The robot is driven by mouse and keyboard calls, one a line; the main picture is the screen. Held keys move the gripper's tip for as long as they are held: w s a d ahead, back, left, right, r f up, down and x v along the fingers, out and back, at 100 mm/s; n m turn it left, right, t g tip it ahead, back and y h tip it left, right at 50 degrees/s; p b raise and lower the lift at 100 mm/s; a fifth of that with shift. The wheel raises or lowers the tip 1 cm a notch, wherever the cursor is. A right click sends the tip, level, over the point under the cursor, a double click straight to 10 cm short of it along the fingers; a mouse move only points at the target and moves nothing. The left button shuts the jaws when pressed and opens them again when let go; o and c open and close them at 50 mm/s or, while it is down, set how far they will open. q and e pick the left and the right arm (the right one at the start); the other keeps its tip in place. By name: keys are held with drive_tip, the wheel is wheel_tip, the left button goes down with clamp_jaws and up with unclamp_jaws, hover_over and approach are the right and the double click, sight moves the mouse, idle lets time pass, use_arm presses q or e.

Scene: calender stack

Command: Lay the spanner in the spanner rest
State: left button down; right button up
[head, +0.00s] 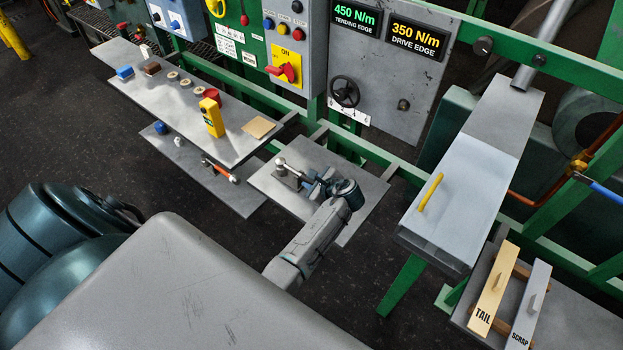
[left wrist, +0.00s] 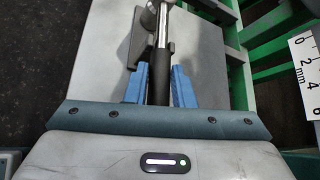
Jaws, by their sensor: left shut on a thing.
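The spanner (head: 292,170) has a bright metal head and shaft and a dark grip. My left gripper (head: 315,187) is shut on the spanner's dark grip. In the left wrist view the grip (left wrist: 161,78) lies between the two blue fingers, pointing away from the wrist. The spanner rest (head: 287,182) appears as a small dark grey bracket on a grey plate. In the left wrist view the bracket (left wrist: 137,42) is close under and beside the shaft. I cannot tell whether the shaft touches it. My right gripper is not in view.
The grey plate (head: 350,222) is otherwise bare. A long shelf (head: 185,108) to the left carries a yellow block (head: 212,118) and several small items. A lower shelf (head: 240,200) holds an orange-handled tool (head: 220,170). Green rails and a control panel (head: 385,75) stand behind.

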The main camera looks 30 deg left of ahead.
use_arm(q)
drive_tip(key=shift+f, duration=0.1)
idle(0.3)
drive_tip(key=c, duration=0.5)
unclamp_jaws()
drive_tip(key=shift+d, duration=0.1)
drive_tip(key=shift+p+v, duration=1.1)
drive_tip(key=shift+v, duration=2.8)
drive_tip(key=shift+s, duration=0.1)
